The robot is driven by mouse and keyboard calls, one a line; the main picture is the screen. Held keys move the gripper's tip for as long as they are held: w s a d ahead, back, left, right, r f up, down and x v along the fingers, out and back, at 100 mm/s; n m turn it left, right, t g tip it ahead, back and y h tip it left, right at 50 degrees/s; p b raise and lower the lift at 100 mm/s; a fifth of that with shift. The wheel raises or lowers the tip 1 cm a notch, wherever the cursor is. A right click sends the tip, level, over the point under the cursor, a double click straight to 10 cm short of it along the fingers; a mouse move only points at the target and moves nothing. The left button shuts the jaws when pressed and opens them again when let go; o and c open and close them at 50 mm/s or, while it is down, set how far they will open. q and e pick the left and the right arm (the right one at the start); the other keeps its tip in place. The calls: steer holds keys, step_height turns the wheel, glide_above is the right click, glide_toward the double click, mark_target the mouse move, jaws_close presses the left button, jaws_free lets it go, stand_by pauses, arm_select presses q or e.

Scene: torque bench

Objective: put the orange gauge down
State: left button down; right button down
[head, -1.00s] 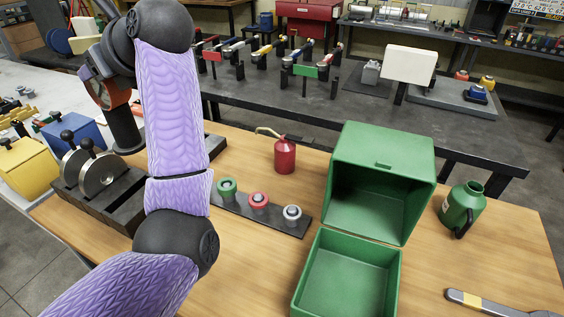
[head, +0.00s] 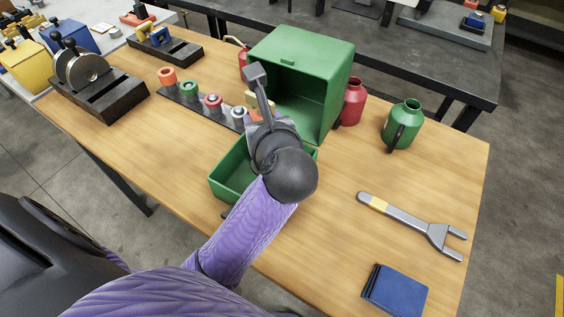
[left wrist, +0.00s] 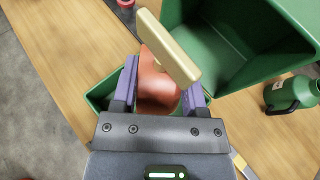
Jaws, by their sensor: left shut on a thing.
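My left gripper (head: 268,128) is above the low green tray in the head view, its fingertips mostly hidden by my wrist. In the left wrist view the left gripper (left wrist: 160,92) is shut on the orange gauge (left wrist: 158,86), a rounded orange body with a beige bar (left wrist: 166,46) across its far end. The gauge appears held over the tray; I cannot tell whether it touches anything. In the head view only a bit of the gauge shows, with the beige bar (head: 256,98). My right gripper is not in view.
The green tray (head: 213,184) adjoins a tall, open-fronted green box (head: 300,45). A dark rack (head: 186,97) with coloured rings stands left.

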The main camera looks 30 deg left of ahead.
arm_select(q)
step_height(320, 180, down, 6)
steer(key=shift+a+r+b, duration=0.15)
steer(key=shift+r+b, duration=0.05)
steer(key=shift+b, duration=0.6)
steer(key=shift+f, duration=0.4)
steer(key=shift+f, duration=0.1)
steer(key=shift+c, duration=0.6)
jaws_free()
